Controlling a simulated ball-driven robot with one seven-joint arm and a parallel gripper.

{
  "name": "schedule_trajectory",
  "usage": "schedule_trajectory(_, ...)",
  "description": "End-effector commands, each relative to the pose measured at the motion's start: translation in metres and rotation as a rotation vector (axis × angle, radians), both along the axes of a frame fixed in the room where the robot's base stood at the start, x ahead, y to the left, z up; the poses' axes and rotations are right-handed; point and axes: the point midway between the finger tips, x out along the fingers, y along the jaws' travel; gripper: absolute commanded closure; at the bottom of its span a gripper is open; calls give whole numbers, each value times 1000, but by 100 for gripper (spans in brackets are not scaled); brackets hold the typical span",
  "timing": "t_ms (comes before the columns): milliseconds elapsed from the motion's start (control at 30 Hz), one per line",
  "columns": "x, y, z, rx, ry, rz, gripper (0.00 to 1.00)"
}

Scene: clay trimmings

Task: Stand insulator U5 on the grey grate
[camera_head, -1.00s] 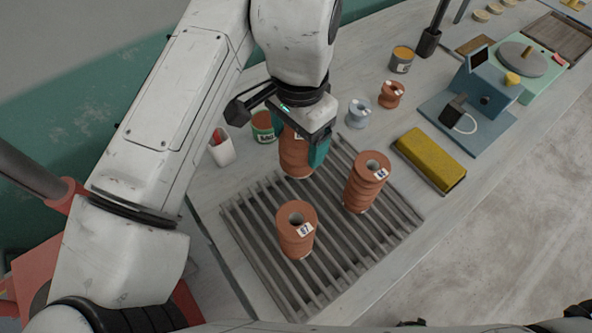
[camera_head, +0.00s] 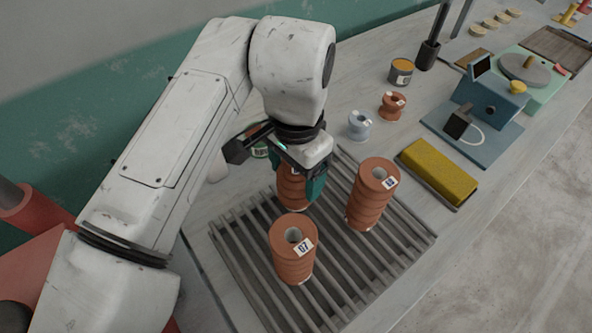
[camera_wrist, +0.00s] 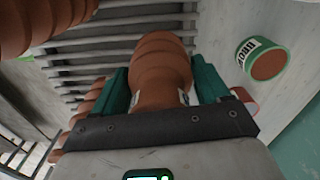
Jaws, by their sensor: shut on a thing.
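My gripper (camera_head: 299,180) is shut on a ribbed orange-brown insulator (camera_head: 291,192), upright over the far-left part of the grey grate (camera_head: 372,288). Its label is mostly hidden by the jaws, so its number cannot be read. In the wrist view the held insulator (camera_wrist: 160,65) sits between the teal fingers. Its foot is at the grate bars; I cannot tell whether it touches them. Two similar insulators stand on the grate: one in front (camera_head: 293,255), with a label ending in 7, and one to the right (camera_head: 371,195), its label too small to read.
A green-banded labelled tin (camera_wrist: 262,60) and a pale cup (camera_head: 217,168) stand behind the grate. A pale blue spool (camera_head: 359,125), a small brown spool (camera_head: 391,106) and a grey-orange tin (camera_head: 401,72) stand beyond it. A yellow block (camera_head: 438,172) lies to the right.

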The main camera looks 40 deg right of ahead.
Motion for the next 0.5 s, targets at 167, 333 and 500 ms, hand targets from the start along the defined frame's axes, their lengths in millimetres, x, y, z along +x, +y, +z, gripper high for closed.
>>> schedule_trajectory(167, 0, 0, -3, 0, 0, 0, 22)
schedule_trajectory(333, 0, 0, -3, 0, 0, 0, 6)
schedule_trajectory(500, 0, 0, -3, 0, 0, 0, 0)
